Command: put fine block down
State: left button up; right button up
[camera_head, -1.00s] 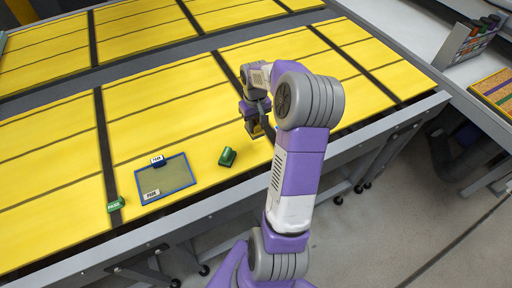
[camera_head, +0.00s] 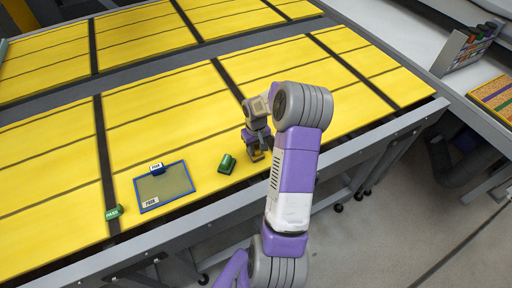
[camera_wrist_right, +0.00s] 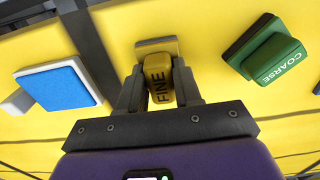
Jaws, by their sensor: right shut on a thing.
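The yellow block marked FINE (camera_wrist_right: 158,88) is between the fingers of my right gripper (camera_wrist_right: 157,90), which is shut on its raised grip. In the head view, my right gripper (camera_head: 256,146) is low over the yellow table top near its front edge, with the fine block (camera_head: 257,156) under it. I cannot tell whether the block touches the table. The green block marked COARSE (camera_wrist_right: 270,56) sits just beside it, apart; it also shows in the head view (camera_head: 227,164). My left gripper is not in view.
A blue-rimmed tray (camera_head: 182,201) with small white labels lies left of the coarse block. A small green labelled piece (camera_head: 113,213) sits left of the tray. A blue square with a white edge (camera_wrist_right: 58,88) shows at left in the wrist view. Much of the yellow table (camera_head: 150,105) is clear.

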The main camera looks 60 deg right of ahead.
aim_at(256, 147)
jog(key=shift+f, duration=0.15)
jog(key=o, duration=1)
notch_tip(256, 147, up, 12)
jog(key=shift+r+p, duration=0.2)
jog(key=shift+p, duration=0.15)
